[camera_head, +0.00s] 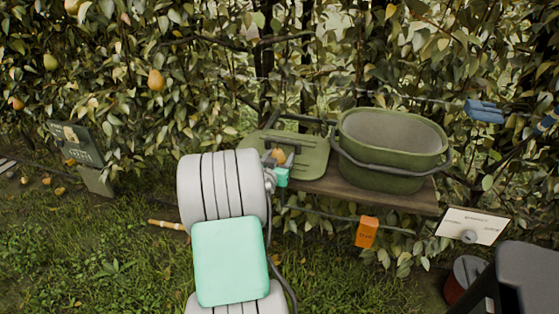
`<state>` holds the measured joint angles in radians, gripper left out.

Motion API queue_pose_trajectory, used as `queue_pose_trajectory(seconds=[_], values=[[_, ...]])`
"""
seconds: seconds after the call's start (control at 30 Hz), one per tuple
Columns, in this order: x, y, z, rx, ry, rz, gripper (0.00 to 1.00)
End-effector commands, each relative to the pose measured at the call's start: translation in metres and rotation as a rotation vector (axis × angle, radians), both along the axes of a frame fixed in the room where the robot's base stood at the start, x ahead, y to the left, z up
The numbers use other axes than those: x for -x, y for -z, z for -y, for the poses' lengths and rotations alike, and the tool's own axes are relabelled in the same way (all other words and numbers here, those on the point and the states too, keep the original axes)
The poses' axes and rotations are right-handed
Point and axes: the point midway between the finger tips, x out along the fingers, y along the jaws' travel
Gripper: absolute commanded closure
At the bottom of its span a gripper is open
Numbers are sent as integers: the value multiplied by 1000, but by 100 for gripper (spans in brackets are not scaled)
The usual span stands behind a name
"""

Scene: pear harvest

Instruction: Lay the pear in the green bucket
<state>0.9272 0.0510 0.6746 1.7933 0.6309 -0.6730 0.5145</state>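The green bucket (387,183) stands upright on a wooden shelf, right of the middle. Its dark handle hangs down around the outside, and what I see of its inside looks empty. My gripper (280,161) is left of the bucket, at a flat green object on the shelf, and is mostly hidden by my arm. A small yellow-orange thing (279,154), likely a pear, shows at its tip. I cannot tell whether the fingers hold it. Other pears hang in the hedge, such as a ripe one (156,79) and a greener one (50,62) at left.
The flat green object (312,160) has a dark bar over it. The wooden shelf (400,198) carries an orange tag (366,232) below its front. A white sign (471,226) and a dark stool (528,275) are at right. Leafy branches hang close behind the bucket.

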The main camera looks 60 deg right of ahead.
Motion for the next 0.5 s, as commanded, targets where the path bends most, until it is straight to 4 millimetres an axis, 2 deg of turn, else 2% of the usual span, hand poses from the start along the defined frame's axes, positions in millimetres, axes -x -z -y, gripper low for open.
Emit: queue_pose_trajectory(seconds=[0.3,0.33,0.5], values=[[0,2,0,4,0,2,91],[0,2,0,3,0,1,43],[0,1,0,2,0,1,29]])
